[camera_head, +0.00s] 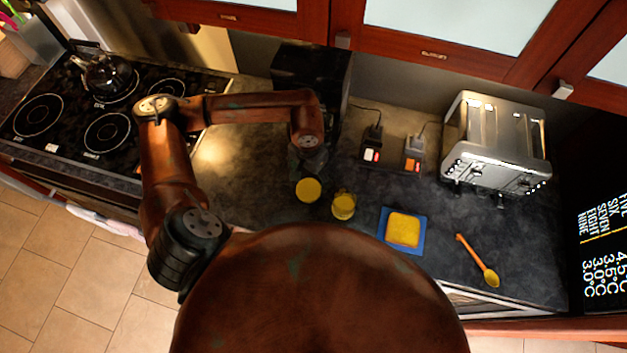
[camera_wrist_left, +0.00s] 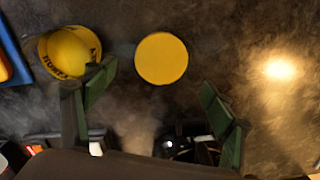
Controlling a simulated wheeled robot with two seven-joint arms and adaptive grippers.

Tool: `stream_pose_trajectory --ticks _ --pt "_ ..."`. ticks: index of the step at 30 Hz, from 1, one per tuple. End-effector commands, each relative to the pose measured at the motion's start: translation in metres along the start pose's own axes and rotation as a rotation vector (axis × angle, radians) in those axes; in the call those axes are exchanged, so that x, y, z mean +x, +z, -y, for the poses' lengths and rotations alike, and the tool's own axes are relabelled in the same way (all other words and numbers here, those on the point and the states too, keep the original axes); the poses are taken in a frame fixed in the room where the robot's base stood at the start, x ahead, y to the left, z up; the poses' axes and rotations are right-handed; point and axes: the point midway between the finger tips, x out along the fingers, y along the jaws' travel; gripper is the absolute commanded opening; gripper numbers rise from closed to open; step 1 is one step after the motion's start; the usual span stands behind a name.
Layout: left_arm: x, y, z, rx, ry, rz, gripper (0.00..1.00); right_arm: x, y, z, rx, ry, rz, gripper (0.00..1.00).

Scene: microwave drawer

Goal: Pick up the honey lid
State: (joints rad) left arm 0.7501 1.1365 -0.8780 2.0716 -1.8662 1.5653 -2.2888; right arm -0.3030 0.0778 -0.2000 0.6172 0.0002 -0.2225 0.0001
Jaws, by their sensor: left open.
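The honey lid is a flat yellow disc (camera_head: 308,190) lying on the dark counter, left of the honey jar. It also shows in the left wrist view (camera_wrist_left: 161,58). The honey jar (camera_head: 343,206) is yellow with dark lettering, seen from above in the wrist view (camera_wrist_left: 70,52). My left gripper (camera_head: 307,172) is just behind the lid in the head view, its fingers dark and hard to make out. In the wrist view its two green fingers (camera_wrist_left: 157,90) are spread apart with nothing between them; the lid appears beyond the gap. My right gripper is not in view.
A blue board with a yellow slice (camera_head: 388,234) and an orange spoon (camera_head: 478,262) lie to the right. A silver toaster (camera_head: 498,145) and two small devices (camera_head: 372,145) stand behind. A stove with a kettle (camera_head: 105,75) is at left. Counter left of the lid is clear.

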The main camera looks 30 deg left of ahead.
Motion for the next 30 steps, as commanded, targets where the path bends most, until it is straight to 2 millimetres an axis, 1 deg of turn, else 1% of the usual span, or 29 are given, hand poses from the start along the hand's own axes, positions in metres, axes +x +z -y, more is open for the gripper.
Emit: stream_pose_trajectory --ticks 1,7,11,12,15,18,24,30 --pt "0.006 0.002 0.0 -0.001 0.0 0.004 0.77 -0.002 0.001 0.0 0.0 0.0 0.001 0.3" --pt "0.026 0.002 0.001 -0.004 0.001 0.005 0.77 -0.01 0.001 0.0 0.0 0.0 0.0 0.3" --pt "0.045 0.001 0.001 -0.004 0.001 0.005 0.77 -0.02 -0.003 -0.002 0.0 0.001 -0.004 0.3" --pt "0.052 0.001 0.002 -0.005 0.001 0.005 0.77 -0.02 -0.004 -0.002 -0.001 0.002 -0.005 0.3" --pt "0.062 0.0 0.001 -0.004 0.001 0.003 0.77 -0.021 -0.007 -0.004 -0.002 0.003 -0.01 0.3" --pt "0.067 0.0 0.002 -0.003 -0.001 0.001 0.77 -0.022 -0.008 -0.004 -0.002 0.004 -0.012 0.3" --pt "0.068 -0.001 0.002 -0.002 -0.001 0.001 0.76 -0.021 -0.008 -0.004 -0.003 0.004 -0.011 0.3" --pt "0.067 0.0 0.002 -0.002 -0.001 0.001 0.62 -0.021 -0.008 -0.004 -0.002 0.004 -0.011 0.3"
